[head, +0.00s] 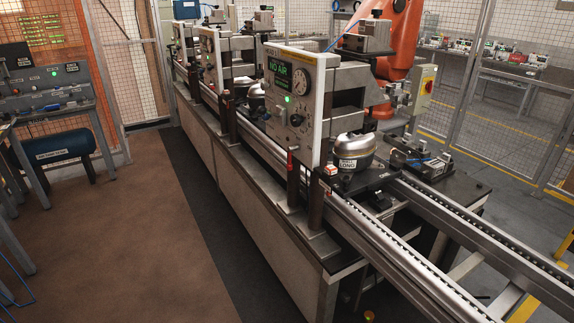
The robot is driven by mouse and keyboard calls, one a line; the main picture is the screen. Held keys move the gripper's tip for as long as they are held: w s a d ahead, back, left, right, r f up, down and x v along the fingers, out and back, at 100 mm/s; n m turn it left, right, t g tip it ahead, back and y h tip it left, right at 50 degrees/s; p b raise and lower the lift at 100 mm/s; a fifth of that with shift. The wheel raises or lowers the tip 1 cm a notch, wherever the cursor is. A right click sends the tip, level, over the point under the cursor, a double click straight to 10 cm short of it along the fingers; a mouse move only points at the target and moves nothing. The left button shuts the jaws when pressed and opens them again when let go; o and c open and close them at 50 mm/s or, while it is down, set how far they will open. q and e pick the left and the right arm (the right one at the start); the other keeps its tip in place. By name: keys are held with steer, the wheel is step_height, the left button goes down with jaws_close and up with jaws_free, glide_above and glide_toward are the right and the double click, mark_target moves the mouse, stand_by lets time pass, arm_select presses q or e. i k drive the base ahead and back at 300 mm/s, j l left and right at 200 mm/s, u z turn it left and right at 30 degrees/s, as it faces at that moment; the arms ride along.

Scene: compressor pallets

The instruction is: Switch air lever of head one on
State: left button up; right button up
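The nearest test head panel (291,88) stands upright over the conveyor line, with a small yellow title too small to read. Its display (280,70) reads "NO AIR" in green. A round dial (301,82) sits beside the display. A green lamp (287,99) is lit below it. A dark knob or lever (296,120) sits low on the panel; its position cannot be told. Similar panels stand farther back, one of them (209,57) partly hidden. Neither of my grippers is in view.
A steel compressor (356,152) sits on the line below the nearest head. Conveyor rails (385,240) run to the lower right. At left stand a control bench (45,85) and a blue tank (64,147). An orange robot arm (397,40) stands behind. The brown floor (130,235) is clear.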

mark_target(290, 159)
steer(key=i+j+z, duration=0.1)
steer(key=i+j, duration=0.45)
steer(key=i+j+z, duration=0.1)
steer(key=i+j, duration=0.55)
steer(key=i+j+z, duration=0.1)
steer(key=i+j, duration=0.5)
steer(key=i+j+z, duration=0.1)
steer(key=i+j, duration=0.45)
steer(key=j, duration=0.2)
